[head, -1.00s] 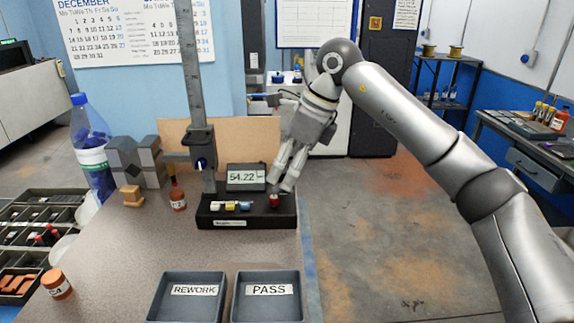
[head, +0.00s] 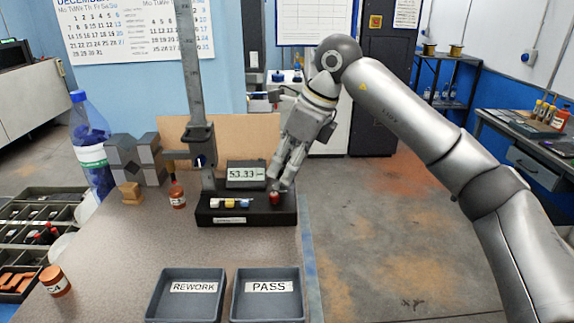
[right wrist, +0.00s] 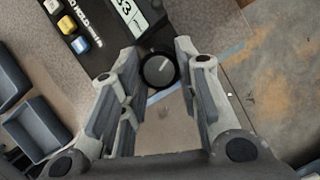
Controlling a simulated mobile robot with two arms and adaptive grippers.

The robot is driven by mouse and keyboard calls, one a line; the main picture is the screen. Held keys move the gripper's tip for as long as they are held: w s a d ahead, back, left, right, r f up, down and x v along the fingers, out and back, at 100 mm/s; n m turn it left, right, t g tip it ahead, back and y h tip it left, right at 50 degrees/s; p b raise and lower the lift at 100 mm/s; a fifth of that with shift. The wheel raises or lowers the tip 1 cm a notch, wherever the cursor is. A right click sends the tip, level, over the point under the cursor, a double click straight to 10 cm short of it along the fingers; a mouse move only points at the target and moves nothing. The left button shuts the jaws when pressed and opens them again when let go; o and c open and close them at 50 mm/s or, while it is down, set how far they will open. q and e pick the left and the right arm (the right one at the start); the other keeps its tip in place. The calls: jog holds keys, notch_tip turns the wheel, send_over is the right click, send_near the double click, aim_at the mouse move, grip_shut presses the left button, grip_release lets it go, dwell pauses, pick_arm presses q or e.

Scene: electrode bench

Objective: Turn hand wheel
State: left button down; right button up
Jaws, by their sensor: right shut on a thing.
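The hand wheel (head: 275,198) is a small round knob at the right end of the height gauge's black base; it looks reddish from the side in the head view. In the right wrist view the wheel (right wrist: 158,70) shows a dark grey top with a light mark. My right gripper (head: 281,185) points down at it, fingers on either side, shut on it. The gauge's display (head: 246,174) reads about 53.33. White, yellow and blue keys (head: 229,204) sit on the base. The gauge column (head: 190,70) carries a slider (head: 198,145). My left gripper is out of view.
REWORK (head: 186,316) and PASS (head: 268,317) trays stand at the front of the bench. Bench surface in front of the gauge is clear.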

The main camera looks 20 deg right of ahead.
jog(key=m+h+b, duration=0.1)
jog(key=m, duration=0.2)
jog(key=m+t+b, duration=0.1)
jog(key=m, duration=0.2)
jog(key=shift+s+a+t+h, duration=0.2)
jog(key=shift+t+h, duration=0.1)
jog(key=shift+h, duration=0.1)
jog(key=m+h+b, duration=0.1)
jog(key=m, duration=0.2)
jog(key=m+h+b, duration=0.1)
jog(key=m, duration=0.2)
jog(key=shift+a+m, duration=0.2)
jog(key=shift+m, duration=0.1)
jog(key=m, duration=0.1)
jog(key=m+h, duration=0.1)
jog(key=shift+w+a+r+m, duration=0.1)
jog(key=shift+r+m, duration=0.05)
jog(key=shift+m, duration=0.15)
jog(key=shift+m+g+h+p, duration=0.45)
jog(key=shift+m+h, duration=0.45)
jog(key=shift+m, duration=1.1)
jog(key=shift+w, duration=0.1)
jog(key=o, duration=1)
jog(key=shift+a, duration=0.1)
